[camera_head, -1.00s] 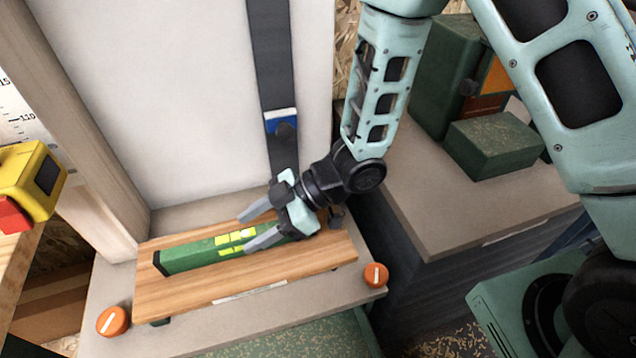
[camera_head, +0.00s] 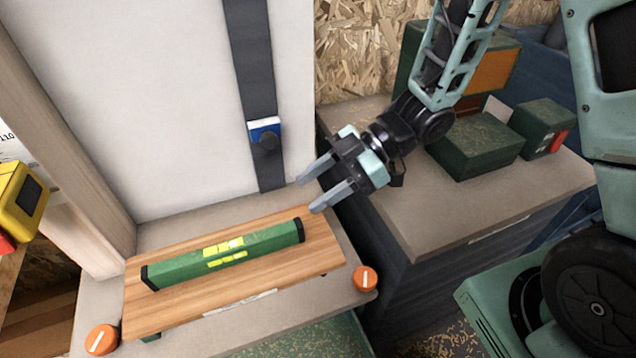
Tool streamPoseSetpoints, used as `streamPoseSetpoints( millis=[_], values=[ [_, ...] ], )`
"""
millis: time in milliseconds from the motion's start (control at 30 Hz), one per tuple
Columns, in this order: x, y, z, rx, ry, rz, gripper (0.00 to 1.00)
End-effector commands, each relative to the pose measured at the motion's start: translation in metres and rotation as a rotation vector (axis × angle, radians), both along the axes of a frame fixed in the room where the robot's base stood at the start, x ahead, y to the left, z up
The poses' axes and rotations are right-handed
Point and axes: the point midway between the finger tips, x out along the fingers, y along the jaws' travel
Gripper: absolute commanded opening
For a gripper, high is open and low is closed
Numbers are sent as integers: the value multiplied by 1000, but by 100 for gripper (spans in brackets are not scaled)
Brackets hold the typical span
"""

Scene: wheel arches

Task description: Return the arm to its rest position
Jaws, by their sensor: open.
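My gripper (camera_head: 308,196) is open and empty. It is in the air up and to the right of a green spirit level (camera_head: 190,265), apart from it. The level has yellow-green vials and black end caps. It lies along a wooden board (camera_head: 295,265) on a light bench. My arm reaches in from the upper right, bent at a dark wrist joint.
Orange knobs (camera_head: 364,278) sit at the bench's front corners. A dark strap with a blue clip (camera_head: 264,136) hangs on the white panel behind. Green boxes (camera_head: 478,145) stand on the cabinet (camera_head: 420,215) at right. A yellow tool (camera_head: 20,200) is at the left edge.

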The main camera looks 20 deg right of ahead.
Motion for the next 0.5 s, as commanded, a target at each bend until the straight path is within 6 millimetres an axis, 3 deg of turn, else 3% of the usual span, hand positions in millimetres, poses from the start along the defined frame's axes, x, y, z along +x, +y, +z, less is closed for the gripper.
streamPoseSetpoints(
  millis=[333,500],
  values=[
    [2,1,0,-9,-7,-8,49],
    [27,10,4,-128,-87,-135,49]
  ],
)
